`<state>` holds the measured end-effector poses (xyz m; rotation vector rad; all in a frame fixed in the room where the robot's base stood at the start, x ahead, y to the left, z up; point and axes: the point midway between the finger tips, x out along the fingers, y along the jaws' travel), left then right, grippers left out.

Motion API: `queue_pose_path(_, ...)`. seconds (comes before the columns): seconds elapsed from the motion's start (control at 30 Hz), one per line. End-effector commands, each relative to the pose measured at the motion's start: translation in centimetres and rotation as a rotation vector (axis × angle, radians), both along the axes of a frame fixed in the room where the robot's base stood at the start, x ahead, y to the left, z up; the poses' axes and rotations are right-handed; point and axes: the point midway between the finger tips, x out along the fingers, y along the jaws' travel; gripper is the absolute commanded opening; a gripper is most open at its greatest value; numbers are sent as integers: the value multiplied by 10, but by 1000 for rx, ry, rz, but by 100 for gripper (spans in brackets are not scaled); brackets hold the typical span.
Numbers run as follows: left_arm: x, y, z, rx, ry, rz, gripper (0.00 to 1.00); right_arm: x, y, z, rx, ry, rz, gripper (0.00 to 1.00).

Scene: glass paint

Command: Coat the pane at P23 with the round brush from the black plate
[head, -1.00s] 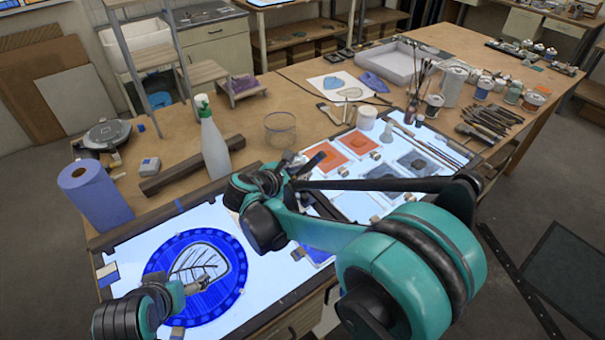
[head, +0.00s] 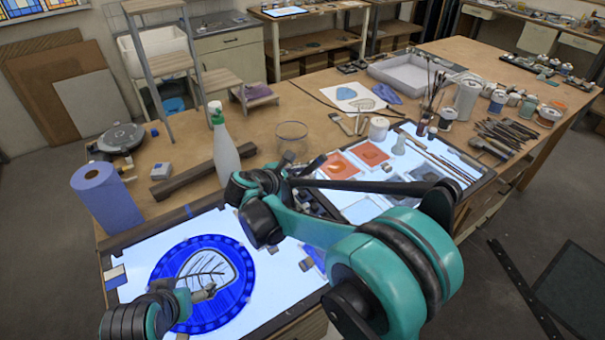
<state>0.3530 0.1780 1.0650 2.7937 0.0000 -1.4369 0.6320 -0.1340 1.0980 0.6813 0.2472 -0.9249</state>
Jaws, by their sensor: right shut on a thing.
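My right gripper (head: 288,168) is at mid-picture, above the back edge of the light tables. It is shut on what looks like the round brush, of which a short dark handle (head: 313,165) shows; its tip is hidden. Orange panes (head: 338,167) lie on the right light table, with dark grey panes to their right, partly behind my arm. I cannot read any P23 label or pick out the black plate. My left gripper (head: 205,293) is over the round blue glass piece (head: 240,291) with a leaf drawing; its fingers are too small to judge.
A spray bottle (head: 224,148), a dark wooden bar (head: 199,180) and a blue paper roll (head: 103,198) stand or lie on the left. Jars and tools crowd the right.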

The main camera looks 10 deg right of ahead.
Motion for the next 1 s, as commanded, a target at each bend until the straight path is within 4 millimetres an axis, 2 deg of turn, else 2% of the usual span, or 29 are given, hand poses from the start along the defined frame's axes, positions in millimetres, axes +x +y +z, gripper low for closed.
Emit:
queue_pose_path(0.13,0,0,-6,0,0,0,83,0,0,-7,0,0,0,0)
queue_pose_path(1.0,0,0,-9,0,0,0,83,0,0,-11,0,0,0,0)
